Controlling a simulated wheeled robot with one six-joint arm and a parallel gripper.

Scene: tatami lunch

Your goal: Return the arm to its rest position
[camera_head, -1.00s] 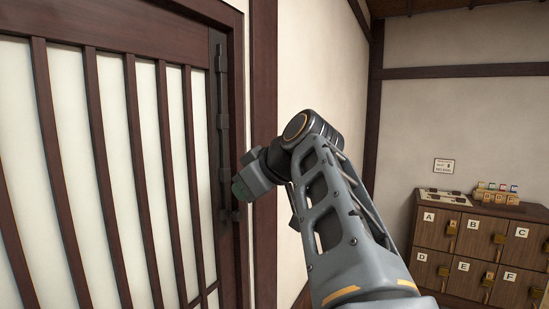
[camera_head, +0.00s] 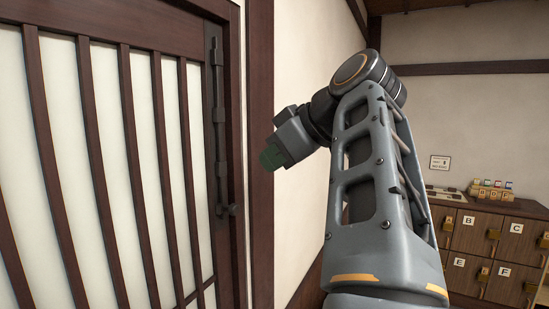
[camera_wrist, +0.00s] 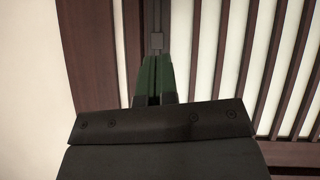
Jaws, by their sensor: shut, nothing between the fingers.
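My arm is raised and bent in the head view, in front of the wall right of the slatted door. My gripper (camera_head: 270,160) points left and a little down toward the door frame, apart from the dark latch bar. In the wrist view my gripper (camera_wrist: 154,100) shows its green fingers together with nothing between them. Its fingertips lie in line with the door's latch bar (camera_wrist: 157,42) behind. The head view shows the gripper's fingers small and from the side.
The slatted door (camera_head: 110,150) with its vertical latch bar (camera_head: 219,120) fills the left and looks closed. A wooden locker cabinet (camera_head: 485,245) with lettered doors stands at the right, partly behind my arm. Small coloured-topped items (camera_head: 491,190) stand on it. The pale wall (camera_head: 310,60) between is bare.

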